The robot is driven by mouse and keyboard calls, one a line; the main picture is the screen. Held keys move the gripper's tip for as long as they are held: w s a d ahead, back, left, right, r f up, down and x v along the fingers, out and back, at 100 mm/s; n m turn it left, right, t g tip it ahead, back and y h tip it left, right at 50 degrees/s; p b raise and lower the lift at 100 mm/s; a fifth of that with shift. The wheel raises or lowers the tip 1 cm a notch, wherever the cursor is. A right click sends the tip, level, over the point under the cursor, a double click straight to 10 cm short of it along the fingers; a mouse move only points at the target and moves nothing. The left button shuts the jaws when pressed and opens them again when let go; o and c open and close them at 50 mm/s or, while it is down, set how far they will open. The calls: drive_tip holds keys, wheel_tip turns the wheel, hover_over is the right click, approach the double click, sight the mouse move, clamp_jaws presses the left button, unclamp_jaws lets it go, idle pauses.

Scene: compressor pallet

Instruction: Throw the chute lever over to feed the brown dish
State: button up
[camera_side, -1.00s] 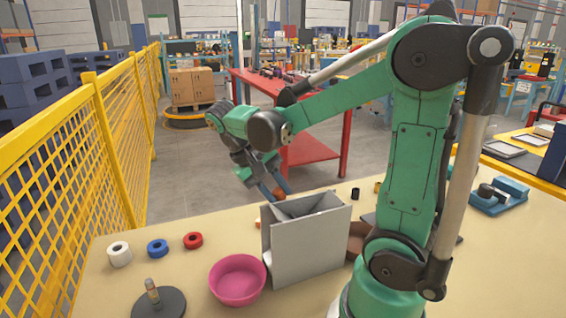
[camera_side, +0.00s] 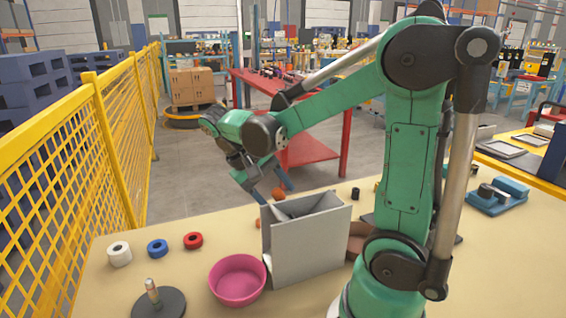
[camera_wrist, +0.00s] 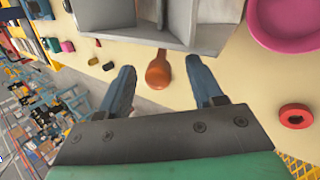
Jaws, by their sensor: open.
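The chute is a grey open-topped box (camera_side: 306,248) on the table, with inner plates at its top. Its lever appears to be the orange-brown knob (camera_wrist: 158,72) beside the chute wall in the wrist view. The knob also shows in the side view (camera_side: 279,194). My gripper (camera_side: 273,190) is open at the chute's far side, and its fingers stand either side of the knob in the wrist view, with gaps. The brown dish (camera_side: 356,243) is right of the chute, mostly hidden by it and my arm. The pink dish (camera_side: 237,284) is left of the chute.
White (camera_side: 119,254), blue (camera_side: 157,249) and red (camera_side: 193,240) rings lie at the table's left. A dark round base with a short post (camera_side: 157,303) stands at the front left. A yellow mesh fence (camera_side: 75,175) runs along the left side.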

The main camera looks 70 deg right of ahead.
drive_tip(key=shift+r, duration=0.1)
drive_tip(key=shift+v, duration=2.7)
drive_tip(key=shift+a+n+t, duration=0.25)
drive_tip(key=shift+n+t, duration=0.05)
drive_tip(key=w+a+f+n+t+y, duration=0.2)
drive_tip(key=a+n+t, duration=0.4)
drive_tip(key=a+t, duration=0.3)
drive_tip(key=shift+w+a+f+n+t+y, duration=0.2)
drive_tip(key=shift+a+f+n+t+y, duration=0.2)
drive_tip(key=shift+f+t+y, duration=0.8)
